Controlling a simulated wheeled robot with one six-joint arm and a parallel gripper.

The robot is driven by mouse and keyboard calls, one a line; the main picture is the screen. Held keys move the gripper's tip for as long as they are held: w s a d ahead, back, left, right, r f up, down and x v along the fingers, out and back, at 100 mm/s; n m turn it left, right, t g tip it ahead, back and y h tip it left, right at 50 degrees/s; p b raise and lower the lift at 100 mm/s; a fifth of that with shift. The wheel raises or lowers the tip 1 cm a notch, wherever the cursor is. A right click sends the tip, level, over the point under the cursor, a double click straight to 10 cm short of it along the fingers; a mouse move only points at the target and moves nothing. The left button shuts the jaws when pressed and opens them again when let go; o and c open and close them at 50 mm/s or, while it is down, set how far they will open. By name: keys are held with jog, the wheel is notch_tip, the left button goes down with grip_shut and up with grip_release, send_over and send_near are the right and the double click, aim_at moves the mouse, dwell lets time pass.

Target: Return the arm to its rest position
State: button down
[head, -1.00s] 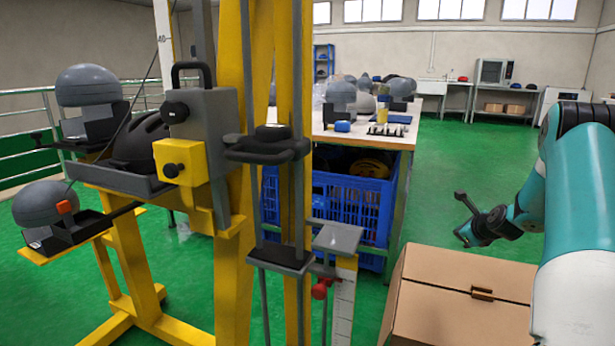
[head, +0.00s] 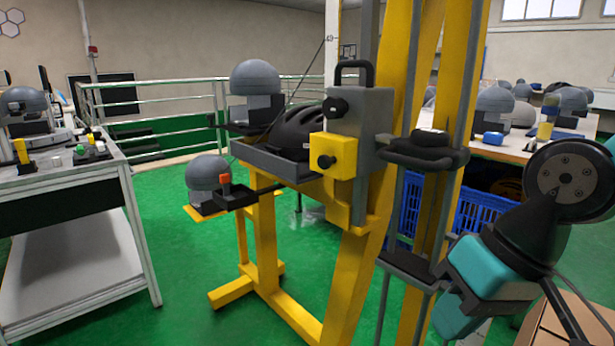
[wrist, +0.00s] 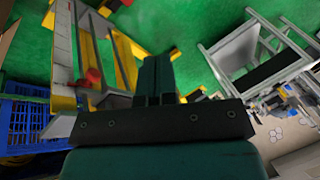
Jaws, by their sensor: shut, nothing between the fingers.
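My gripper (wrist: 155,72) shows in the wrist view as two dark fingers lying close together, shut and empty. Behind the fingers, the wrist view looks over the green floor, tilted. In the head view my teal and black arm is folded at the right, in front of the yellow drop tower (head: 268,270) and the workbench. I cannot make out the fingertips there. The arm looks apart from the tower, but the exact gap cannot be told.
A black helmet (head: 297,132) sits on the tower's tray. Grey headforms (head: 255,78) stand beside it. A blue crate (head: 480,212) is under the back bench, and a cardboard box (head: 560,335) is at the lower right. A white side table (head: 75,255) stands left; green floor between is clear.

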jog(key=s+a+r+n+g+p, duration=0.1)
jog(key=s+n, duration=0.3)
jog(key=s, duration=0.3)
notch_tip(320, 180, up, 29)
jog(key=w+p, duration=0.1)
jog(key=p, duration=2.8)
jog(key=shift+r, duration=0.2)
jog(key=shift+a, duration=0.1)
